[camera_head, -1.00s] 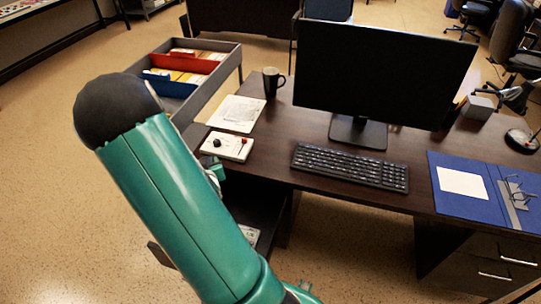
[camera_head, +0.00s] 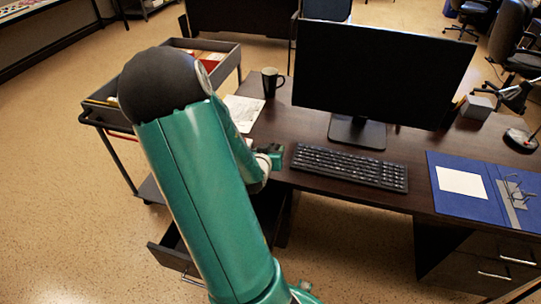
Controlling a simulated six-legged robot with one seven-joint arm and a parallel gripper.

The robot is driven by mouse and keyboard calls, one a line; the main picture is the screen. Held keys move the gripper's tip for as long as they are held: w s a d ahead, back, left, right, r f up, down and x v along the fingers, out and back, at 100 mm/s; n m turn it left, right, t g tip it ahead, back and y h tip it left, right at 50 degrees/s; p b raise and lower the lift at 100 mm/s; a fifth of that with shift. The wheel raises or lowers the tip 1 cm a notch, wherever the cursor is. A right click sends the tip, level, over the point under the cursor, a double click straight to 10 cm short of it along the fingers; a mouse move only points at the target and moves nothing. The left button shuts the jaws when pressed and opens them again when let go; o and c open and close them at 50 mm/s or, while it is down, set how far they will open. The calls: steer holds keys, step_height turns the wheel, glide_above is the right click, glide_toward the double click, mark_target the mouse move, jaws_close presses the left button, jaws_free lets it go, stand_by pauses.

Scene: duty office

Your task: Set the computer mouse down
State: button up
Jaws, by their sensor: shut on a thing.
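My gripper (camera_head: 275,156) shows only in part, at the left part of the desk (camera_head: 402,196), just left of the keyboard (camera_head: 350,167). It is shut. My teal arm covers much of it, and its fingertips are not clear. The computer mouse in its grasp cannot be made out; it is hidden by the gripper and arm. I cannot tell whether it touches the desk top.
A black monitor (camera_head: 382,85) stands behind the keyboard. A dark mug (camera_head: 271,81) and papers (camera_head: 242,109) are at the desk's left. A blue binder (camera_head: 462,212) lies at right. A drawer (camera_head: 172,249) is open below left. A cart (camera_head: 126,153) stands behind my arm.

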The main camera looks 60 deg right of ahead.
steer(key=w+d+f, duration=0.1)
steer(key=d+f, duration=0.2)
steer(key=d, duration=0.1)
steer(key=w+d+f, duration=0.2)
steer(key=d, duration=0.1)
steer(key=w+d+f, duration=0.2)
steer(key=d+f, duration=0.1)
steer(key=d, duration=0.1)
steer(key=shift+w+d+f, duration=0.2)
steer(key=shift+d+f, duration=0.1)
steer(key=shift+w+d+f, duration=0.1)
steer(key=shift+d+f, duration=0.1)
steer(key=shift+f, duration=0.1)
steer(key=shift+w+d+f, duration=0.1)
steer(key=shift+d+f, duration=0.1)
steer(key=shift+f, duration=0.65)
steer(key=shift+w+d+f, duration=0.1)
steer(key=shift+d+f, duration=0.05)
steer(key=shift+f, duration=0.7)
steer(key=shift+f, duration=0.15)
steer(key=o, duration=1)
steer(key=v, duration=1.4)
steer(key=shift+w+f, duration=0.2)
steer(key=shift+f, duration=0.1)
